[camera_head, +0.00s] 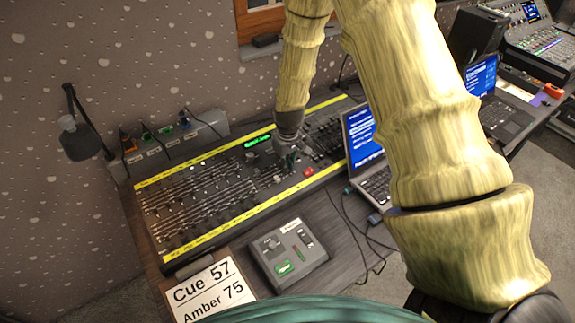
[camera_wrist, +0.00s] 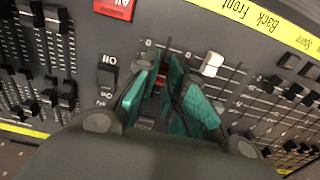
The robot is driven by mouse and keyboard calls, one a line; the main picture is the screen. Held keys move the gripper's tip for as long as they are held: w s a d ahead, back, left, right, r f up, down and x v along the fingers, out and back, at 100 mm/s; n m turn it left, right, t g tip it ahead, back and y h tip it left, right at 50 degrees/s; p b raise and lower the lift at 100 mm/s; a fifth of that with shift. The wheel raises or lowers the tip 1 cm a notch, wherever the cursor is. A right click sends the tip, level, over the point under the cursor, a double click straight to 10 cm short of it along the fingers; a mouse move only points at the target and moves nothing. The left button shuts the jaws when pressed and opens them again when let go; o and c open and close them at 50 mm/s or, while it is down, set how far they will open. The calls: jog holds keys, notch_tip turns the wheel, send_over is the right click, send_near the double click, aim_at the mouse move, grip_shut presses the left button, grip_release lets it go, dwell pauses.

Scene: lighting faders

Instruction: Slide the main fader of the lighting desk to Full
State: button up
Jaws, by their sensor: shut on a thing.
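The lighting desk (camera_head: 187,243) is a long dark console with yellow label strips and many rows of faders. My gripper (camera_head: 290,158) is down at the desk's right part, beside a red button (camera_head: 308,171). In the wrist view the two teal fingers of my gripper (camera_wrist: 162,92) are closed around a red fader cap (camera_wrist: 156,84), which is mostly hidden between them. A white fader cap (camera_wrist: 212,64) stands just right of the fingers, near the 0 end of its slot. I cannot read which label belongs to the gripped fader.
An open laptop (camera_head: 362,138) stands close to the right of the desk, near my arm. A small grey control box (camera_head: 287,257) and a white card (camera_head: 208,291) lie in front. A desk lamp (camera_head: 77,138) stands at the left.

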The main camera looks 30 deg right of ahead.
jog(key=shift+w+a+r, duration=0.1)
jog(key=shift+w, duration=0.75)
jog(key=shift+w+a+r, duration=0.1)
jog(key=shift+w, duration=0.7)
jog(key=o, duration=0.4)
jog(key=shift+o, duration=0.2)
jog(key=shift+r+p, duration=0.85)
jog(key=shift+r, duration=0.35)
jog(key=shift+r, duration=0.4)
notch_tip(320, 180, up, 11)
jog(key=s, duration=0.1)
